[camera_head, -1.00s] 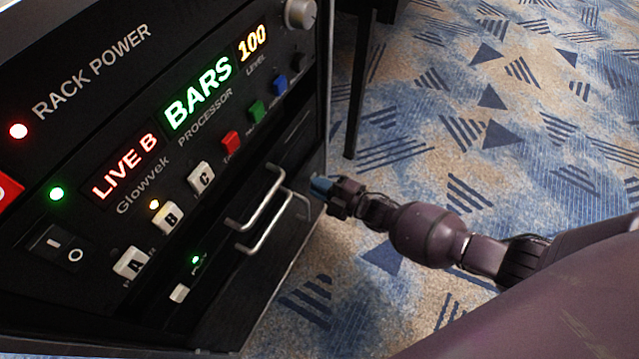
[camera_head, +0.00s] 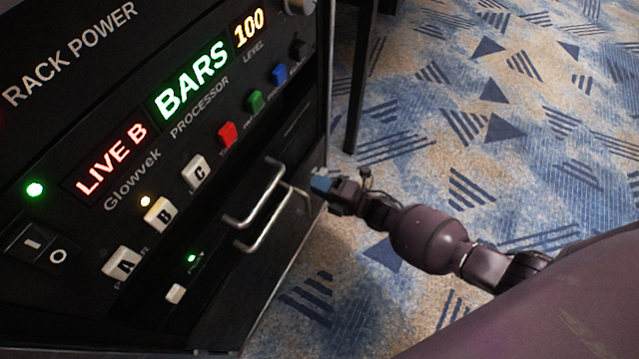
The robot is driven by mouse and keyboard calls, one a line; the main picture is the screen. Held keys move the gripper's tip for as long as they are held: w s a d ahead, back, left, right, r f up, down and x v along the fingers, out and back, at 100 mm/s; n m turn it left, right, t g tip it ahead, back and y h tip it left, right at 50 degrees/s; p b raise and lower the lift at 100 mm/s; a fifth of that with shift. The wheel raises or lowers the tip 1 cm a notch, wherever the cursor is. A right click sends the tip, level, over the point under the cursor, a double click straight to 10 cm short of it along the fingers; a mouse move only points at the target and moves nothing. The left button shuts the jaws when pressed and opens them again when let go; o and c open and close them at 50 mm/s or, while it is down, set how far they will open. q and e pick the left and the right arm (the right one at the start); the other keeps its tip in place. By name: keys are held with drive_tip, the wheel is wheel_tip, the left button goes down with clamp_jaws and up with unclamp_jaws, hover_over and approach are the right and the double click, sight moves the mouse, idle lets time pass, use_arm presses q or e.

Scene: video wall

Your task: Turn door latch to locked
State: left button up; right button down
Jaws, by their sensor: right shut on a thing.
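My right gripper (camera_head: 322,181), with blue fingertips, is at the right edge of the rack (camera_head: 225,320), beside the metal handles. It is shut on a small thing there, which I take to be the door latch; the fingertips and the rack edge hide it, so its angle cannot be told. An upper metal handle (camera_head: 262,197) and a lower metal handle (camera_head: 272,219) stick out from the front, just left of the gripper. My left gripper is not in view.
The rack front carries a lit BARS display (camera_head: 191,79), a LIVE B display (camera_head: 112,160), a red button (camera_head: 228,134), lettered white buttons and a rocker switch (camera_head: 37,248). A dark post (camera_head: 358,80) stands behind the gripper. Patterned carpet (camera_head: 500,130) lies open to the right.

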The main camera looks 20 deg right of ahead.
drive_tip(key=c, duration=1.2)
unclamp_jaws()
drive_tip(key=shift+o, duration=0.2)
use_arm(q)
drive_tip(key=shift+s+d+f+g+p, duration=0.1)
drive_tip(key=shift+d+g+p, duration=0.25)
drive_tip(key=shift+p, duration=0.55)
use_arm(e)
drive_tip(key=v, duration=1)
drive_tip(key=shift+s+d, duration=0.25)
drive_tip(key=shift+s, duration=0.05)
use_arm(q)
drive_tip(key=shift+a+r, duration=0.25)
